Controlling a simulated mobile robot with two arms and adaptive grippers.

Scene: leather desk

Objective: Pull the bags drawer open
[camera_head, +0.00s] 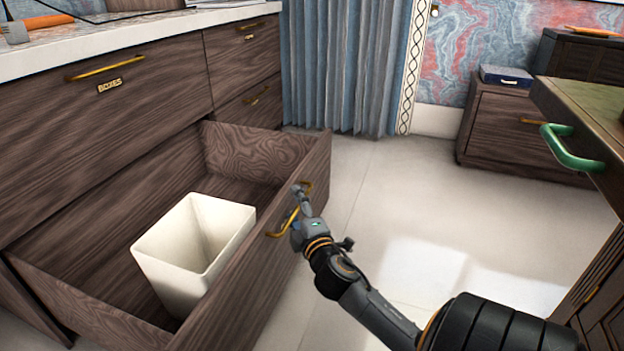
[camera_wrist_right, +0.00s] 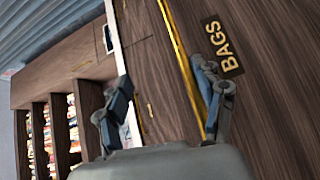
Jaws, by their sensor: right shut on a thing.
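The bags drawer (camera_head: 262,285) is the lower drawer of the dark wood cabinet, and it stands well open. Its front carries a brass handle (camera_head: 283,222), which also shows as a gold bar in the right wrist view (camera_wrist_right: 181,50). A BAGS label (camera_wrist_right: 223,46) sits beside the handle there. My right gripper (camera_head: 299,205) is at the outer side of the drawer front, shut on the handle. Its fingers (camera_wrist_right: 163,105) look spread in the wrist view, with the bar near one of them. My left gripper is not in view.
A white bin (camera_head: 165,255) stands inside the drawer. The shut boxes drawer (camera_head: 130,105) is above. A desk with a green handle (camera_head: 572,148) is at the right. Pale floor (camera_head: 400,210) is clear between them, before a blue curtain (camera_head: 345,65).

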